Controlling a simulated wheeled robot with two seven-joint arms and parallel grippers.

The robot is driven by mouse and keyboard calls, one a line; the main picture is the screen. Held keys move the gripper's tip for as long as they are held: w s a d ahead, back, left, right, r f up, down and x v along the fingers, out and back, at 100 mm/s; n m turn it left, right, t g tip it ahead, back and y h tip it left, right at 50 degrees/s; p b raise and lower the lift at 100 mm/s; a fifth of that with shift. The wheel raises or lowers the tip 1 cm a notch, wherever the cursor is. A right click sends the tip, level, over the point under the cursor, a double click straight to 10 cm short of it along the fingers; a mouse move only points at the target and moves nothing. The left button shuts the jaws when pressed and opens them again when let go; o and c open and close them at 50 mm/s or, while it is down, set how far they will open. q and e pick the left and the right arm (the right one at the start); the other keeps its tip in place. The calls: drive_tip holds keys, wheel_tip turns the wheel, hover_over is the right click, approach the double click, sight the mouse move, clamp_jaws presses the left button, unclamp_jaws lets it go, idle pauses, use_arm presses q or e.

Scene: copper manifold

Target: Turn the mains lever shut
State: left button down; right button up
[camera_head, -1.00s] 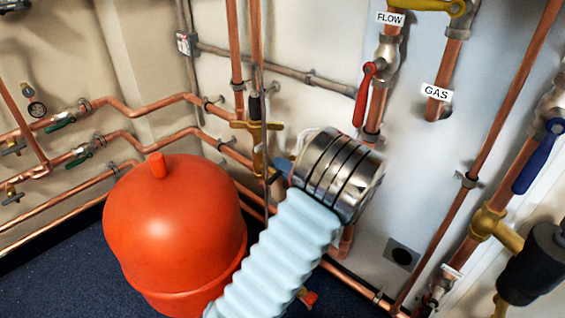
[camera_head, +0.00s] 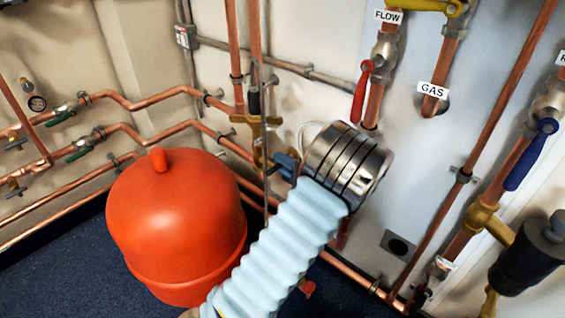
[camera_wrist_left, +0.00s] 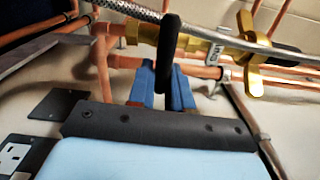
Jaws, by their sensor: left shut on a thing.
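The mains lever (camera_wrist_left: 168,50) appears as a black, rounded handle standing upright in the left wrist view, in front of a brass valve and copper pipe. My left gripper (camera_wrist_left: 164,88) has its blue fingers on either side of the handle's lower end and is shut on it. In the head view my left gripper (camera_head: 287,164) shows small and blue beyond the silver wrist, close to the pipes by the wall. My right gripper is not in view.
An orange vessel (camera_head: 175,225) stands left of my left arm. A brass valve (camera_head: 257,122) sits just above the gripper. A braided hose (camera_wrist_left: 200,32) crosses near the lever. A red lever (camera_head: 361,92) and a blue lever (camera_head: 531,155) are on pipes at the right.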

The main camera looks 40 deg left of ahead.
use_arm(q)
drive_tip(key=shift+d+f, duration=0.1)
drive_tip(key=c, duration=1.1)
unclamp_jaws()
drive_tip(key=d, duration=0.9)
drive_tip(key=s+d, duration=0.1)
drive_tip(key=d, duration=0.3)
drive_tip(key=shift+d, duration=0.35)
